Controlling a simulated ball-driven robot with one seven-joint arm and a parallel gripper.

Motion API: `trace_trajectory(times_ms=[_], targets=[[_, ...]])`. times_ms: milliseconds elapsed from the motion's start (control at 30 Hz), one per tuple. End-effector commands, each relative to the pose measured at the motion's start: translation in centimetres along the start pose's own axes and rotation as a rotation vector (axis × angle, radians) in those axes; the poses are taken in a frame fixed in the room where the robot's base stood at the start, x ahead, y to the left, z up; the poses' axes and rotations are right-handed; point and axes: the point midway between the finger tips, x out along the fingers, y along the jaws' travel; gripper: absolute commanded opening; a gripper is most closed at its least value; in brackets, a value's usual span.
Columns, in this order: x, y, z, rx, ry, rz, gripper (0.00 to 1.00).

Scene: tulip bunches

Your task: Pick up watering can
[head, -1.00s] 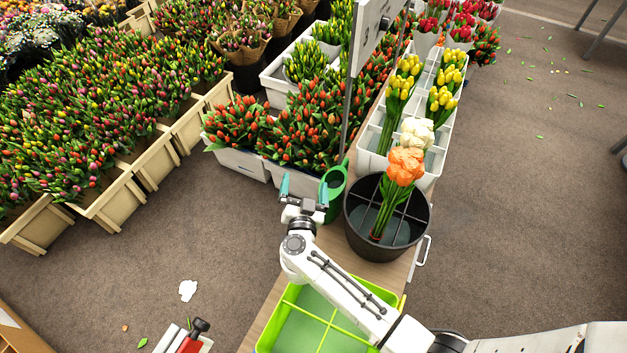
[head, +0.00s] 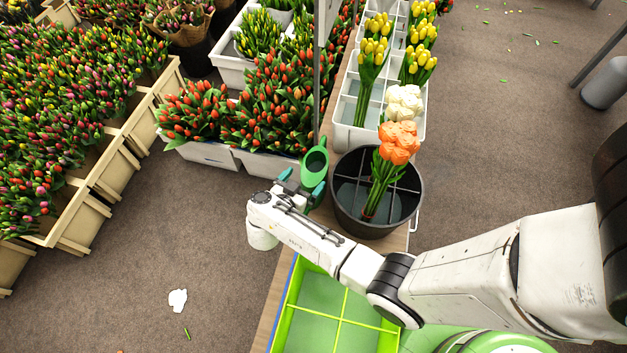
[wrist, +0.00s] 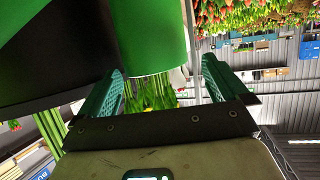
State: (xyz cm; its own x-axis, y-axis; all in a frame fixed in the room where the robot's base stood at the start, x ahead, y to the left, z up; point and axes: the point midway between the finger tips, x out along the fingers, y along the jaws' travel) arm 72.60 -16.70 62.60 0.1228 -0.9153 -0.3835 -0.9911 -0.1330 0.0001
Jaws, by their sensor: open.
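The green watering can (head: 315,168) stands on the wooden table, left of the black bucket; in the wrist view its green body (wrist: 150,40) fills the top middle, just beyond and between the fingertips. My gripper (head: 301,183) is open at the can's near side, with teal fingers either side of its lower part in the head view. In the wrist view my gripper (wrist: 163,72) shows a gap between its fingers, and I cannot tell whether either touches the can. The can's lower near side is partly hidden by my gripper.
The black bucket (head: 337,205) with orange and white flowers stands close right of the can. Crates of red tulips (head: 268,164) and a grey post (head: 317,90) are just behind. A lime-green divided tray (head: 290,318) lies in front. Open floor (head: 150,250) is at left.

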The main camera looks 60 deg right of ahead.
Motion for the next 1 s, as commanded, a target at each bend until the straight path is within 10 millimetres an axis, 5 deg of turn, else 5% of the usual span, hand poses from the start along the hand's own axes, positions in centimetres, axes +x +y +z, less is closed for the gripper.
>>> trace_trajectory(times_ms=[333, 667, 1000], targets=[[4.5, 0.2, 0.0, 0.0, 0.0, 0.003, 1.0], [5.1, 0.1, -0.2, 0.0, 0.0, 0.0, 1.0], [5.0, 0.1, -0.2, 0.0, 0.001, -0.001, 0.67]])
